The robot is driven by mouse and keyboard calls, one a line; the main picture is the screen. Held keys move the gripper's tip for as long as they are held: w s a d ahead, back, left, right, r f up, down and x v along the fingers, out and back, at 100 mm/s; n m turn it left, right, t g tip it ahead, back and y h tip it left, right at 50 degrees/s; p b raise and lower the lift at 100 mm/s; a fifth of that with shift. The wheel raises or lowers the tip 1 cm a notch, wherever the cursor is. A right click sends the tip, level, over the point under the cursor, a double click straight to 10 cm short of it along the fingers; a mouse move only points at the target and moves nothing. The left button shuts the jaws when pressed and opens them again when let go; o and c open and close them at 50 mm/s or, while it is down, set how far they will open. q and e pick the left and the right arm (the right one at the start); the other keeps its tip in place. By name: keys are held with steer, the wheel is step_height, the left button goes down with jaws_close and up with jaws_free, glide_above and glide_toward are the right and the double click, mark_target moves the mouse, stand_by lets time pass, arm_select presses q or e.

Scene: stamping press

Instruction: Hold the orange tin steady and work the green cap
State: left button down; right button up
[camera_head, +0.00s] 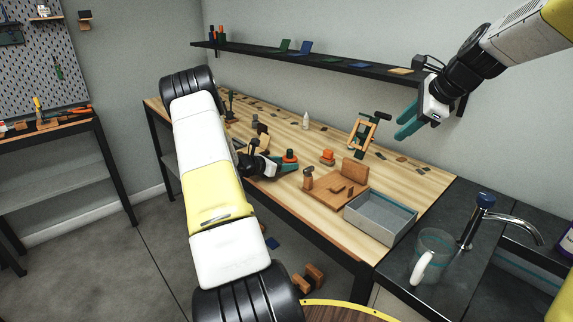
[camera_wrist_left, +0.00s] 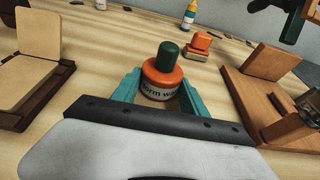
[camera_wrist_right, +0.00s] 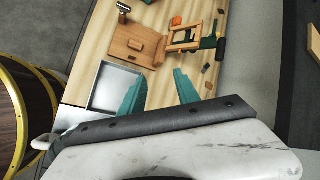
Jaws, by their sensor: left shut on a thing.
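The orange tin (camera_wrist_left: 161,82) stands upright on the wooden bench, with dark lettering on its side. Its dark green cap (camera_wrist_left: 168,54) sits on top. My left gripper (camera_wrist_left: 160,84) is shut on the tin, one teal finger on each side. In the head view the tin (camera_head: 289,168) and the cap (camera_head: 289,155) show at the tip of my left gripper (camera_head: 280,166). My right gripper (camera_head: 406,121) is raised high over the back right of the bench. It is open and empty, its fingers apart in the right wrist view (camera_wrist_right: 160,92), far from the tin.
An orange-topped wooden block (camera_wrist_left: 200,44) and a white bottle (camera_wrist_left: 190,15) stand behind the tin. A wooden press-like fixture (camera_head: 345,185) stands to the right, beside a grey tray (camera_head: 380,216). A wooden frame (camera_head: 362,134) stands at the back. A glass mug (camera_head: 432,255) is by the sink tap.

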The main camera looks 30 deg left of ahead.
steer(key=w+a+f+m, duration=0.45)
steer(key=w+a, duration=0.25)
steer(key=a, duration=0.3)
steer(key=m, duration=0.7)
glide_toward(291, 152)
steer(key=x, duration=0.4)
steer(key=shift+x, duration=2.55)
jaws_close()
steer(key=shift+r, duration=0.4)
